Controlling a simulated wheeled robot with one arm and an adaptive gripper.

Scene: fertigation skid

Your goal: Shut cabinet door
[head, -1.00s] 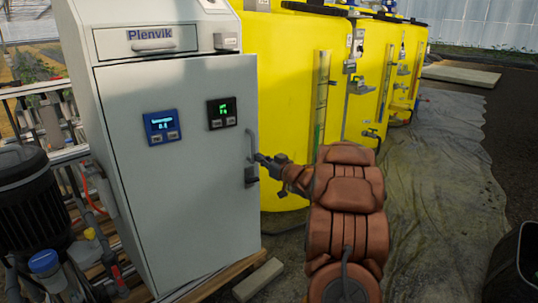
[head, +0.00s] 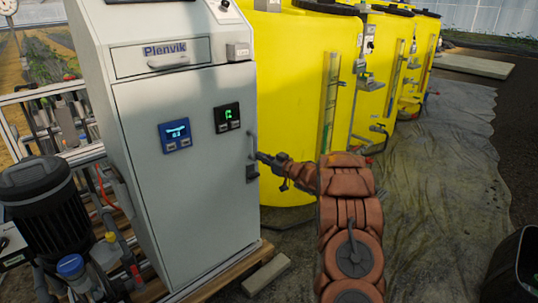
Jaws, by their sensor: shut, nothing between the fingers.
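The grey Plenvik cabinet (head: 163,55) stands at the left in the head view. Its door (head: 200,185) carries two small displays and looks flush, or nearly flush, with the cabinet front. A grey vertical handle (head: 252,146) and a dark latch (head: 251,173) sit by the door's right edge. My gripper (head: 261,157) is shut and empty, with its tip at the door's right edge beside the handle. I cannot tell whether the tip touches the door. The latch's exact state is too small to tell.
Yellow tanks (head: 300,110) stand right behind the cabinet. A black pump (head: 50,210) and pipes are at its left. A wooden pallet (head: 225,272) lies under it, with a loose block (head: 266,274) in front. The grey ground sheet (head: 440,190) at the right is mostly clear.

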